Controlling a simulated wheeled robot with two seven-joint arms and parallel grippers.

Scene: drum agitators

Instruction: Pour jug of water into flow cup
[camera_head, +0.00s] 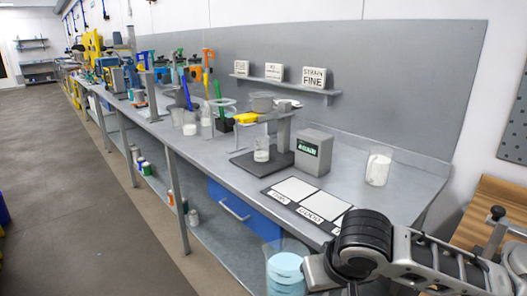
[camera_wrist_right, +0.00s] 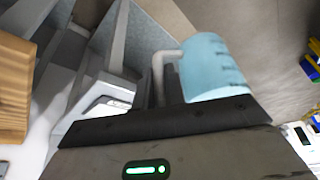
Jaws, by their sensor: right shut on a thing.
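The jug (camera_head: 287,268) is a clear container with light blue water, low in front of the bench at the bottom of the head view. My right gripper (camera_head: 313,272) is shut on its handle from the right, and the jug looks roughly upright. In the right wrist view the blue jug (camera_wrist_right: 212,68) and its pale handle (camera_wrist_right: 163,72) show beyond the gripper's dark edge; the fingertips are hidden. The flow cup seems to be the grey cup (camera_head: 263,102) on a stand on the bench, above a clear beaker (camera_head: 261,150). My left gripper is out of view.
A grey box with a green display (camera_head: 312,150) stands right of the stand. A white-filled beaker (camera_head: 378,167) stands farther right. A card with white panels (camera_head: 305,197) lies near the bench's front edge. Blue and green tools and more equipment crowd the bench leftward.

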